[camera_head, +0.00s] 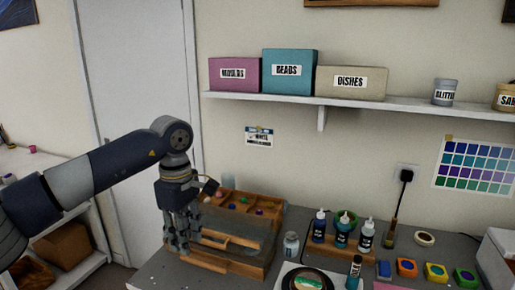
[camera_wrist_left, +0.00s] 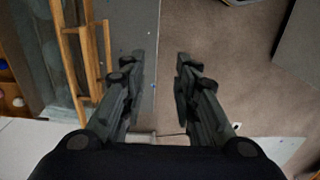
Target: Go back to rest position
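My left arm comes in from the left in the head view, and its left gripper (camera_head: 178,240) points down at the left end of the workbench (camera_head: 160,272). It is beside a wooden drawer box (camera_head: 262,262) with wooden handles. In the left wrist view the left gripper (camera_wrist_left: 160,82) has its two fingers apart with nothing between them. Floor and the bench's edge show below the fingers. The wooden handle (camera_wrist_left: 90,60) is to the left of the fingers, apart from them as far as I can tell. My right gripper shows in neither view.
Several bottles (camera_head: 342,230) stand in a wooden rack right of the drawer box. Several coloured pots (camera_head: 406,267) line the bench at right. A wall shelf (camera_head: 400,103) holds boxes above. Open floor (camera_wrist_left: 230,60) lies beyond the bench's left edge.

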